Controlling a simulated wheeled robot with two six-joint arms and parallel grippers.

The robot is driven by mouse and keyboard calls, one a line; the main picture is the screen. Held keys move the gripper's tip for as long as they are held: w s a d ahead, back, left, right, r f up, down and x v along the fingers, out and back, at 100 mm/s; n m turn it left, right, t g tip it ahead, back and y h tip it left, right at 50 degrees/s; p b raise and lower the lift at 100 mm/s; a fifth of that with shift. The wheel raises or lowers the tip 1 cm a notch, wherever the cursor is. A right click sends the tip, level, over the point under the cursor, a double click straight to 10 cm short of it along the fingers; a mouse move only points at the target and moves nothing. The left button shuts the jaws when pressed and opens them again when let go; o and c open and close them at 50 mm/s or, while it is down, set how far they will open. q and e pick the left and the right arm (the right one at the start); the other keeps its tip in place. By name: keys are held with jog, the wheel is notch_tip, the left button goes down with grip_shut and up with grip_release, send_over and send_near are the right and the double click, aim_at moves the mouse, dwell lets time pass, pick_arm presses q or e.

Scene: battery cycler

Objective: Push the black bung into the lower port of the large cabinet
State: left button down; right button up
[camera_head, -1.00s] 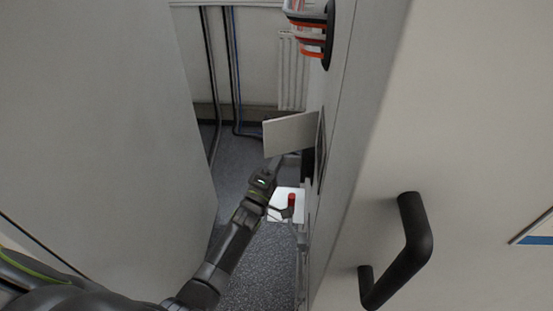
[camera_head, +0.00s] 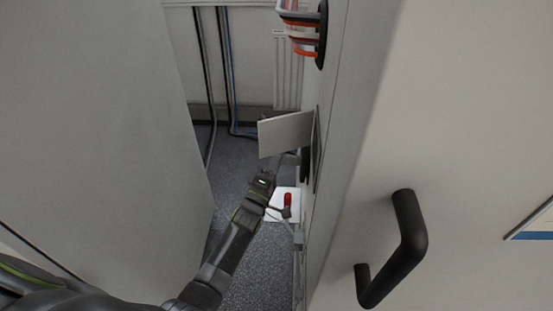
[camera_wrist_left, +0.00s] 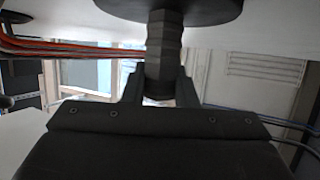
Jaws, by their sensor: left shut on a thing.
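The large cabinet (camera_head: 345,150) fills the right of the head view, its side wall facing the gap. My left arm reaches along this gap, and its gripper (camera_head: 287,160) is beside the wall, partly behind a pale flap. In the left wrist view my left gripper (camera_wrist_left: 160,85) is shut on the black ribbed bung (camera_wrist_left: 163,45). The bung points at a wide black round flange (camera_wrist_left: 190,10) against the pale wall and seems to meet it. How deep it sits cannot be told. A dark round part (camera_head: 306,164) shows on the wall near the gripper. My right gripper is out of view.
The pale flap (camera_head: 285,134) juts from the cabinet side. Above it, orange and white cables (camera_head: 302,30) pass through a port. A white tray (camera_head: 280,205) with a red item (camera_head: 287,200) is below. A black handle (camera_head: 408,240) sticks out in front. A grey panel (camera_head: 90,130) bounds the left.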

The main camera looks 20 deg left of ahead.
pick_arm(q)
jog(key=shift+w+d+r, duration=0.1)
jog(key=shift+w+d, duration=0.05)
jog(key=shift+d, duration=0.3)
jog(key=c, duration=1.1)
grip_release()
jog(key=shift+o, duration=1.3)
jog(key=o, duration=0.8)
jog(key=shift+o, duration=0.2)
jog(key=p+v, duration=0.2)
jog(key=v, duration=0.9)
jog(key=shift+p, duration=0.4)
